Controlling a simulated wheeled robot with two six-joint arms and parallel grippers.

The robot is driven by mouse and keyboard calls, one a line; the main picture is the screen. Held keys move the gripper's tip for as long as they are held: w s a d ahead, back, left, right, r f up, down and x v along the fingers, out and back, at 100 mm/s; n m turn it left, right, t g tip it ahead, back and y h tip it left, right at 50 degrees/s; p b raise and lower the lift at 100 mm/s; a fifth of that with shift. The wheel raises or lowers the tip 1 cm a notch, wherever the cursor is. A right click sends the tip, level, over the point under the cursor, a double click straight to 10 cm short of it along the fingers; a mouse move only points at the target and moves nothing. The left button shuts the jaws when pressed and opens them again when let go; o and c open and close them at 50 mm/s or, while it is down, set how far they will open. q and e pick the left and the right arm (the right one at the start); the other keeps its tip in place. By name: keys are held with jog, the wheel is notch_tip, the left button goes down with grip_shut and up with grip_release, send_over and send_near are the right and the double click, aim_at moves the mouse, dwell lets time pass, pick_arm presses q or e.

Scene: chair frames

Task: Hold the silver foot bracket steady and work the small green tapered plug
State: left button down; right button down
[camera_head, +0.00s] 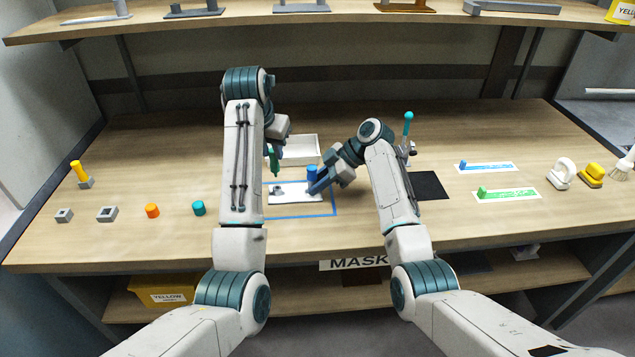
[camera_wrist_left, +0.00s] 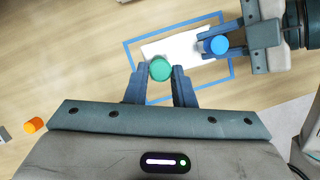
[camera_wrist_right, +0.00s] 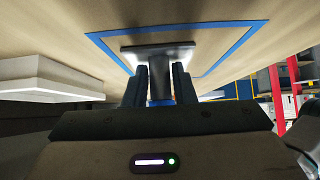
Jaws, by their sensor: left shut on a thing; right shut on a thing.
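The pale silver foot bracket (camera_head: 295,196) lies flat inside a blue taped outline, with a small grey socket (camera_head: 278,189) near its left end. A blue-topped upright post (camera_head: 312,172) stands at its right end; the left wrist view shows its round blue top (camera_wrist_left: 219,45). My right gripper (camera_head: 318,184) is shut on this post, low near the plate (camera_wrist_right: 158,51). My left gripper (camera_head: 274,153) is shut on the small green tapered plug (camera_head: 274,163), held upright above the bracket's left part. In the left wrist view the green top (camera_wrist_left: 160,69) sits between the fingertips.
A white tray (camera_head: 301,150) stands behind the outline. A teal cylinder (camera_head: 199,208), an orange cylinder (camera_head: 152,211) and grey blocks (camera_head: 107,213) lie left. A dark mat (camera_head: 428,186), a teal-topped lever (camera_head: 408,117) and two label cards (camera_head: 507,194) are right.

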jog(key=shift+f, duration=0.2)
jog(key=c, duration=1.1)
grip_release()
jog(key=shift+r, duration=0.1)
jog(key=v, duration=1.2)
